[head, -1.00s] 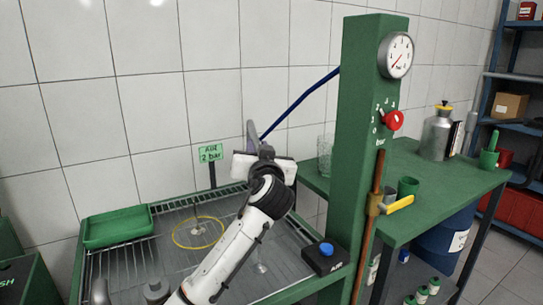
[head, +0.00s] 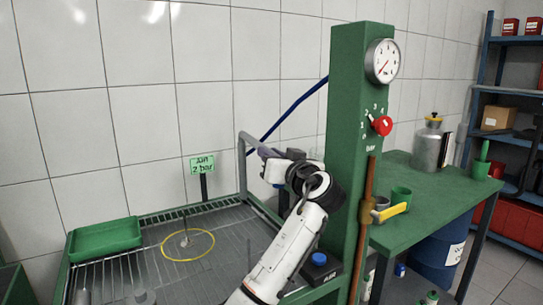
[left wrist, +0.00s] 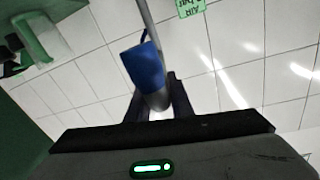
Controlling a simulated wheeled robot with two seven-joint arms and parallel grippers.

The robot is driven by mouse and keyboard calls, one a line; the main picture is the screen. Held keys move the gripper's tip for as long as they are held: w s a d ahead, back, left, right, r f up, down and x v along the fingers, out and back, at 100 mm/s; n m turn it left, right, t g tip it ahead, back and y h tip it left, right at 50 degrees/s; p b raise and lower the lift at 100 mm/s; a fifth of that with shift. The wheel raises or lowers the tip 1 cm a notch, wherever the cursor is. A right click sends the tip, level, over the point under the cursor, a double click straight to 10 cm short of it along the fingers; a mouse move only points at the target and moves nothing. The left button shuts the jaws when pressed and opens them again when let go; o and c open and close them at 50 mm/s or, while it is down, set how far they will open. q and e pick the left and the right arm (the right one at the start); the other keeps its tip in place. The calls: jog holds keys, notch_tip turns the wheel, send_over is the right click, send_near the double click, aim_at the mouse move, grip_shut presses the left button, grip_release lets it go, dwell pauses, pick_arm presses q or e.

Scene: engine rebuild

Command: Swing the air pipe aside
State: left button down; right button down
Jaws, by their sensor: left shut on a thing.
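The air pipe (head: 242,165) is a grey tube that rises at the back of the wash tray, bends at the top and runs right into my left gripper (head: 272,154). In the left wrist view, the grey pipe (left wrist: 146,14) comes down from the top to a blue sleeve (left wrist: 143,65) at the fingers. My left gripper is shut on the pipe there, the fingers on either side of it. In the head view my gripper and wrist hide much of the pipe's held end. My right gripper is not in view.
A green column (head: 347,130) with a gauge (head: 383,61) and red knob (head: 382,125) stands close right of my arm. The grated tray (head: 125,262) holds a yellow ring (head: 165,250) and a green tray (head: 104,240). A green table (head: 440,196) stands at right.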

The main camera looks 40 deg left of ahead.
pick_arm(q)
jog(key=c, duration=1.6)
grip_release()
jog(key=b+v, duration=0.1)
jog(key=v, duration=0.9)
jog(key=shift+s+d, duration=0.1)
jog(key=shift+d, duration=0.05)
